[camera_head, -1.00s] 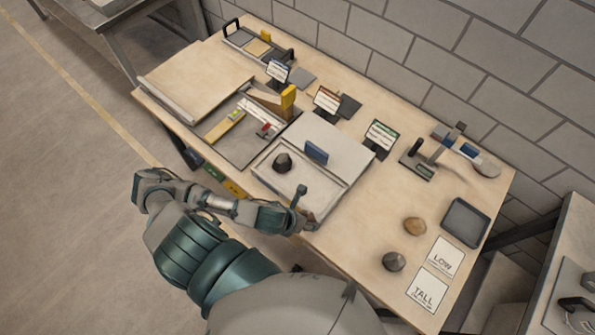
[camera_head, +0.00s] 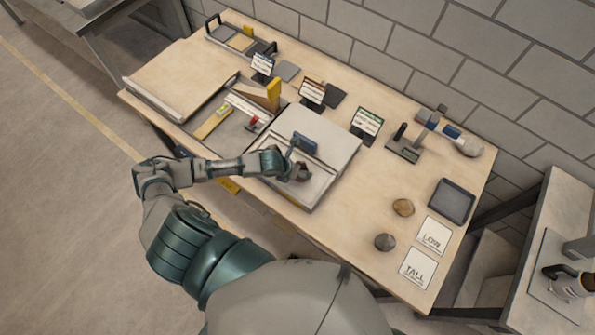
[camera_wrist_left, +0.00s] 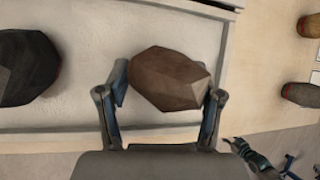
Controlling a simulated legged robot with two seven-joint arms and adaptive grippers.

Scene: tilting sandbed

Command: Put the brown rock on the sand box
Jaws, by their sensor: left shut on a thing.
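The brown rock (camera_wrist_left: 168,80), faceted, sits between the two fingers of my left gripper (camera_wrist_left: 165,98) in the wrist view. In the head view my left gripper (camera_head: 301,173) is over the sand box (camera_head: 316,195), a shallow pale tray with a raised rim. The gripper is shut on the brown rock. I cannot tell whether the rock touches the sand. A dark rock (camera_wrist_left: 26,68) lies in the box to the left in the wrist view; the gripper mostly hides it in the head view. Dark jointed parts at the wrist view's lower right may be my right gripper; their state is unclear.
A tan rock (camera_head: 403,207) and a grey rock (camera_head: 385,242) lie on the table to the right, near two label cards (camera_head: 418,268) and a dark tray (camera_head: 452,200). The table between box and rocks is clear.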

